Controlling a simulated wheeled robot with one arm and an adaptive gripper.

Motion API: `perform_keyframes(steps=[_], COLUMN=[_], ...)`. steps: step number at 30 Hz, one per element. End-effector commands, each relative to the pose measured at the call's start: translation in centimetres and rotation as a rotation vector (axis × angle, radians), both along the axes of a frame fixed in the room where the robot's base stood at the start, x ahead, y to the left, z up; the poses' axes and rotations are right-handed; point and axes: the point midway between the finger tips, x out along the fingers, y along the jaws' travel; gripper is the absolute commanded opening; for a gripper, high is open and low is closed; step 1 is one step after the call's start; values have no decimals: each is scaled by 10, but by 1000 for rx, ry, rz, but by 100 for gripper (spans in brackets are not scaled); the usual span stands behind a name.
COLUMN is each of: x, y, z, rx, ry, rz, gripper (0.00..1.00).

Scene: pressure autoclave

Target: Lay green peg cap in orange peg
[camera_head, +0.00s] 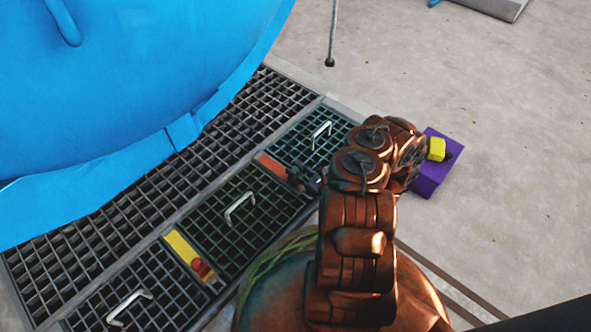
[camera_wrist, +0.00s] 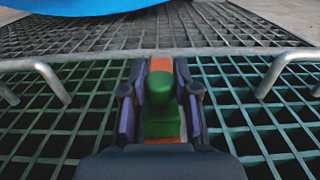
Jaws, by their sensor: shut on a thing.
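The green peg cap (camera_wrist: 160,115) shows in the middle of the wrist view, a block with a rounded knob. My gripper (camera_wrist: 160,100) is shut on it, with one purple-grey finger on each side. The orange peg (camera_head: 269,162) is a flat orange strip between two grate panels in the head view. In the wrist view, orange (camera_wrist: 161,65) shows beyond the cap and also at its near end, in line with it. Whether the cap touches the orange peg cannot be told. In the head view, my gripper (camera_head: 299,180) is dark and small at the strip's right end, and the cap is not distinguishable.
A yellow strip with a red knobbed piece (camera_head: 199,267) lies between nearer grate panels. White handles (camera_head: 240,207) stand up from the panels. A purple box (camera_head: 436,178) with a yellow piece (camera_head: 437,149) is right of my arm. The large blue vessel (camera_head: 110,90) borders the grating.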

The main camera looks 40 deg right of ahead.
Motion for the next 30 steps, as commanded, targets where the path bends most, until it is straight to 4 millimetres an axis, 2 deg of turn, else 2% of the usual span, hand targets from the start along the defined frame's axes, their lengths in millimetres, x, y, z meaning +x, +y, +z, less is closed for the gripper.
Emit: perform_keyframes(steps=[11,12,19,20,30], x=[0,0,0,0,-2], y=[0,0,0,0,-1], z=[-9,-8,-7,-7,-7], rx=[0,0,0,0,1], ry=[0,0,0,0,0], rz=[1,1,0,0,-1], gripper=[0,33,57,59,59])
